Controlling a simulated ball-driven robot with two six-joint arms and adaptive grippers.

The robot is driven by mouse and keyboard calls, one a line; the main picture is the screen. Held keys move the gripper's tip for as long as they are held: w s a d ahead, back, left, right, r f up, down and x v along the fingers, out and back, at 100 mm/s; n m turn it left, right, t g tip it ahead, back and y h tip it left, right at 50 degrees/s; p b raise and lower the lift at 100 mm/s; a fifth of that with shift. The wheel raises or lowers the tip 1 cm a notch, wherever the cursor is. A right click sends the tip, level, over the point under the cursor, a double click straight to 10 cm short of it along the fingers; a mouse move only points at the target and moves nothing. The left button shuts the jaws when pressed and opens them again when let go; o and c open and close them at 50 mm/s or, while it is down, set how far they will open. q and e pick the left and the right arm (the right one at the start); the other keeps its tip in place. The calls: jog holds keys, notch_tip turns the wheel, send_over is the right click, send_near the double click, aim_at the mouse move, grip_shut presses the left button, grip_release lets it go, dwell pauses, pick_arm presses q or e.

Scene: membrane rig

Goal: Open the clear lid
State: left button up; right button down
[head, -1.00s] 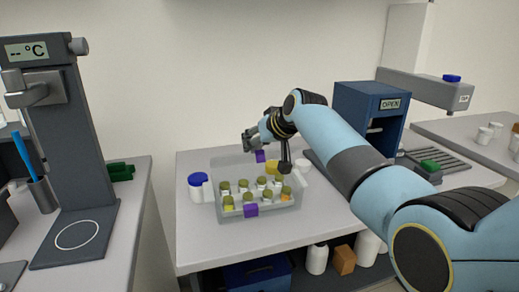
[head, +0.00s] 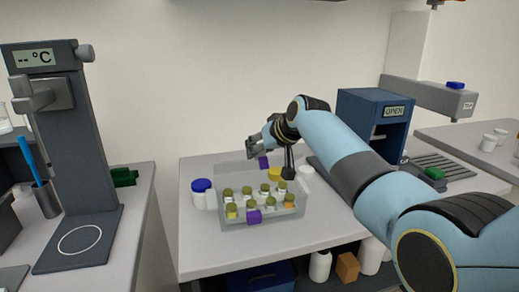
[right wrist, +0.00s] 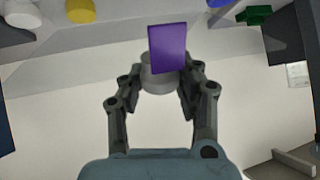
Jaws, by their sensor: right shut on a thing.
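The clear box (head: 275,217) stands on the middle table with several olive-capped vials (head: 247,192) inside and a purple tab (head: 254,216) on its front. The clear lid (head: 230,176) appears raised at the back of the box, tilted up. A second purple tab (head: 263,162) is near its upper edge and also shows in the right wrist view (right wrist: 168,47). My right gripper (head: 253,150) is at the raised lid's edge, and in the right wrist view (right wrist: 160,80) its fingers are shut on a pale round knob beside the purple tab. My left gripper is out of view.
A blue cabinet (head: 372,110) stands at the right. The table's front left is clear.

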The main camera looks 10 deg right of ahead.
jog(key=shift+r, duration=0.1)
jog(key=c, duration=0.9)
grip_release()
jog(key=shift+s, duration=0.1)
jog(key=v, duration=1.1)
jog(key=shift+s+d+r, duration=0.15)
jog(key=shift+s+r, duration=0.1)
jog(key=shift+s, duration=0.05)
